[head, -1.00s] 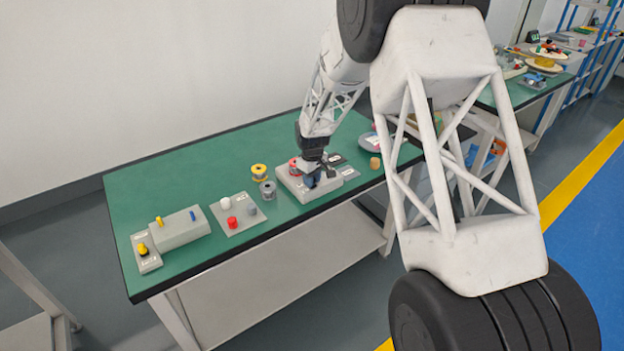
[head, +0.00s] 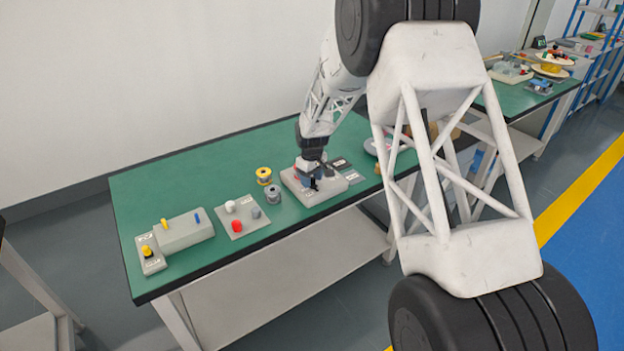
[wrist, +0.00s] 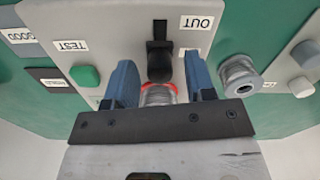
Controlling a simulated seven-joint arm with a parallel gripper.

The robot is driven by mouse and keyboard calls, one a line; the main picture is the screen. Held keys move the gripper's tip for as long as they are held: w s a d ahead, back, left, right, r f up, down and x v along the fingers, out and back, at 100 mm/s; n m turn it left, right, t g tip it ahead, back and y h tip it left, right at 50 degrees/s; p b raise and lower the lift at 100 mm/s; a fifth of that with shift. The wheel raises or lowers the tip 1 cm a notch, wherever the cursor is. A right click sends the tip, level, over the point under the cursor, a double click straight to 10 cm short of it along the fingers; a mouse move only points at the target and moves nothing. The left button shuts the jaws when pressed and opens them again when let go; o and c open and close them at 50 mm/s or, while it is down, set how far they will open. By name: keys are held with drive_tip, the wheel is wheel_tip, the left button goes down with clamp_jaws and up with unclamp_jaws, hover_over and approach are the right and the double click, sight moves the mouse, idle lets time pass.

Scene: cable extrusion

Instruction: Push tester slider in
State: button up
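The tester (head: 330,187) is a light grey block on the green table, below my gripper in the head view. In the wrist view its top (wrist: 105,55) carries TEST and OUT labels and a green button (wrist: 86,76). The black slider (wrist: 159,62) stands in a dark slot just beyond my fingertips, roughly centred between them. A grey spool with a red rim (wrist: 158,94) shows between the blue fingers. My gripper (wrist: 162,82) has its fingers spread, with a gap at least on the right of the spool; contact on the left is unclear. It also shows in the head view (head: 312,176).
A grey spool (head: 273,194) and a yellow-rimmed spool (head: 264,176) stand left of the tester. A grey plate (head: 243,216) with coloured knobs and a box with a yellow lever (head: 180,233) lie further left. The back of the table is clear.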

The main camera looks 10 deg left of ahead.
sight(312, 178)
drive_tip(key=shift+r, duration=0.15)
drive_tip(key=shift+r, duration=3.75)
drive_tip(key=shift+d+r, duration=0.1)
